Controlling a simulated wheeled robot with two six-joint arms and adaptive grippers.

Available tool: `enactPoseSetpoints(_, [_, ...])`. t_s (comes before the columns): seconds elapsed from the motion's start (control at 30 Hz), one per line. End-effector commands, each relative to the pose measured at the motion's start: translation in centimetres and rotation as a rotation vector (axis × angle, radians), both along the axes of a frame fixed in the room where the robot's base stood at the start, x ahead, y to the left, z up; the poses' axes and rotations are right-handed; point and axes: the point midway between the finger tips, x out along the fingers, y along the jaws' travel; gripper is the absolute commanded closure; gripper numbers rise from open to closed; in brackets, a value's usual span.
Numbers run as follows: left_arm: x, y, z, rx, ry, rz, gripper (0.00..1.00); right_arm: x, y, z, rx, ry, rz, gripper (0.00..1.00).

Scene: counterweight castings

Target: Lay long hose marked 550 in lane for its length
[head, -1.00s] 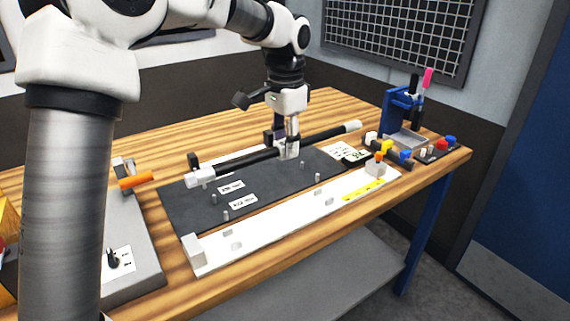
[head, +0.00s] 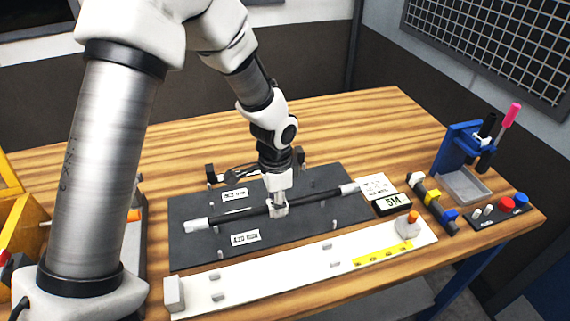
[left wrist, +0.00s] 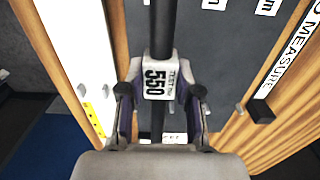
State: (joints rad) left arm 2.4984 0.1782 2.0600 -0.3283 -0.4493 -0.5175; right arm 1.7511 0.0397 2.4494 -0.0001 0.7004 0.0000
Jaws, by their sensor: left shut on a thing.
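A long black hose with pale end fittings (head: 325,195) lies across the dark grey lane board (head: 190,254). Its white tag reads 550 in the left wrist view (left wrist: 157,84). My left gripper (head: 278,207) is shut on the hose at the tag, near its middle; its fingers sit on both sides of the tag in the left wrist view (left wrist: 160,98). I cannot tell whether the hose touches the board or hangs just above it. White lane labels (head: 245,238) lie on the board on both sides of the hose, too small to read. My right gripper is not in view.
A white measuring strip (head: 290,268) with a yellow scale and an end block lies along the front. A black display (head: 392,205) reads 514. At the right are a short banded rod (head: 433,204), a blue stand (head: 457,150) and a button panel (head: 497,212).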

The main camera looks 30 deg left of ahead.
Motion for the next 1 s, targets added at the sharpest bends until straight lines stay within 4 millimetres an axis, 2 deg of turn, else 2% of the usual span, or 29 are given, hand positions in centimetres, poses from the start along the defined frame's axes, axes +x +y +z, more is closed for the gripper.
enactPoseSetpoints(0.03, [-0.1, 0.0, 0.5, 0.000, 0.001, -0.001, 1.00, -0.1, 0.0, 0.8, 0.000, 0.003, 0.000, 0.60])
enactPoseSetpoints(0.37, [-0.2, 0.0, 0.1, 0.000, -0.001, 0.000, 1.00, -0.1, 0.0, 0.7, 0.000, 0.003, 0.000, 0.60])
enactPoseSetpoints(0.57, [-0.2, 0.1, 0.5, -0.001, 0.001, 0.001, 1.00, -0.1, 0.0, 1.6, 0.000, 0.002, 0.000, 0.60])
enactPoseSetpoints(1.0, [-0.2, 0.1, -4.7, 0.000, 0.000, -0.001, 1.00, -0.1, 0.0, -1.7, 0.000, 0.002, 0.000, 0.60])
